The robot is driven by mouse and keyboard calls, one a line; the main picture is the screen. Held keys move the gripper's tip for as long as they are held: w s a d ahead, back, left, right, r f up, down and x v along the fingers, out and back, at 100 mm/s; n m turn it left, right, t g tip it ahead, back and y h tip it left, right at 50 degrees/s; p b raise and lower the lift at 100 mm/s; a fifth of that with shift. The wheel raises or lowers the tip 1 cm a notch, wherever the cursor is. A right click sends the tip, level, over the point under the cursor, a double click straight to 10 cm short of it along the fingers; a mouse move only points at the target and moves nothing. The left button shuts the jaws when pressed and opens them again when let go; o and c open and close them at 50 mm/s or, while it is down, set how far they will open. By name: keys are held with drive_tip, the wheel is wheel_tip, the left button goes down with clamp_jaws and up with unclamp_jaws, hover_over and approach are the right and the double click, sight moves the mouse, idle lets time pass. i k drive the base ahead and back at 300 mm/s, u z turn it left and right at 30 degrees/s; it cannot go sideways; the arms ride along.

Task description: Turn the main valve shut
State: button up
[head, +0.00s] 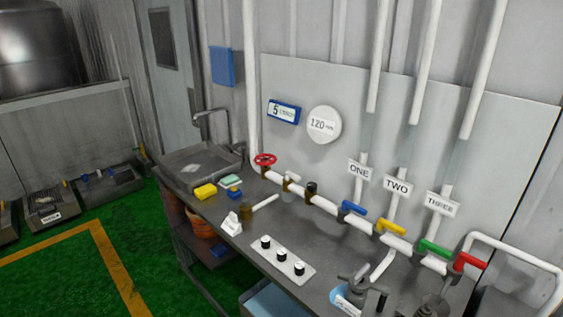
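A red round handwheel (265,159) sits at the left end of the white pipe run, near the sink. It looks like the main valve, though I see no label on it. Whether it stands open or shut does not show. My gripper (362,284) is low in the picture over the front right of the bench, well to the right of the red handwheel and apart from it. Its fingers are small and dark, and I cannot tell how far apart they are.
The pipe (325,204) carries blue (352,208), yellow (390,227), green (434,248) and red (470,261) levers. The green floor at left is open.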

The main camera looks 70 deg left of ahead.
sight(265, 164)
drive_tip(key=z, duration=0.75)
drive_tip(key=k, duration=1.75)
drive_tip(key=u, duration=2)
